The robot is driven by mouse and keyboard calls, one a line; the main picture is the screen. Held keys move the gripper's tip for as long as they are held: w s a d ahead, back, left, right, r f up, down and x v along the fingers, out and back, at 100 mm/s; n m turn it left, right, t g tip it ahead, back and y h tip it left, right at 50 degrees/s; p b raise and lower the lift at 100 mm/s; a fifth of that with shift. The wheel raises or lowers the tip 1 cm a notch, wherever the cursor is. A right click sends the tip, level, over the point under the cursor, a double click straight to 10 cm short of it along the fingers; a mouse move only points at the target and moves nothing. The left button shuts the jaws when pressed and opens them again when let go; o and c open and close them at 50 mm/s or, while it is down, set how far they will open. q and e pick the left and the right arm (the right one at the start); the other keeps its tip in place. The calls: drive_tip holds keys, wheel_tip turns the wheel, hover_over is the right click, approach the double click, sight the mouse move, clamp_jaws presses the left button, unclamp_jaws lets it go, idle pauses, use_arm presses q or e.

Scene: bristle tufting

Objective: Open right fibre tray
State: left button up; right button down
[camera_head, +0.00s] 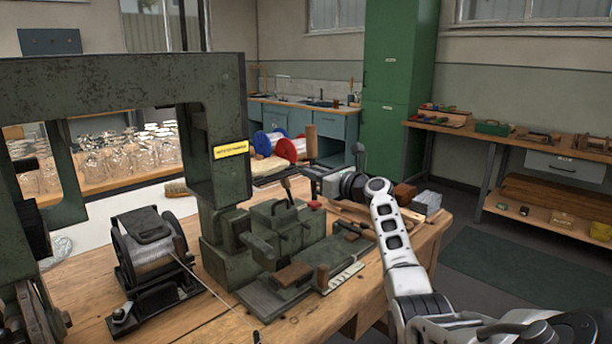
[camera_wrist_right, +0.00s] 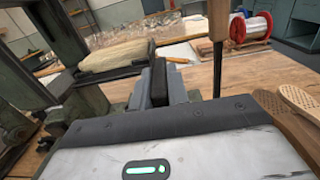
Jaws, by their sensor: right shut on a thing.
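The right fibre tray shows in the right wrist view as a dark tray (camera_wrist_right: 100,76) with a pale tan fibre bundle (camera_wrist_right: 116,54) lying on it. The bundle also shows in the head view (camera_head: 267,168), behind the green machine. My right gripper (camera_head: 314,176) is at the near right end of the tray. In the right wrist view its narrow fingers (camera_wrist_right: 160,84) are close together, shut at the tray's end. The exact grip is hidden by the fingers. How far the tray is pulled out cannot be told. My left gripper is not in view.
A green tufting machine (camera_head: 225,110) and a black wire spool unit (camera_head: 148,250) stand on the wooden bench. A wooden post (camera_wrist_right: 218,45) rises close to my right gripper. Red (camera_head: 290,149) and blue (camera_head: 263,143) spools are behind.

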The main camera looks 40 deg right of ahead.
drive_tip(key=c, duration=1.5)
unclamp_jaws()
drive_tip(key=shift+s+d, duration=0.1)
drive_tip(key=shift+d, duration=0.2)
drive_tip(key=shift+o, duration=0.7)
drive_tip(key=shift+a, duration=0.1)
drive_tip(key=s, duration=1.5)
drive_tip(key=shift+s, duration=0.4)
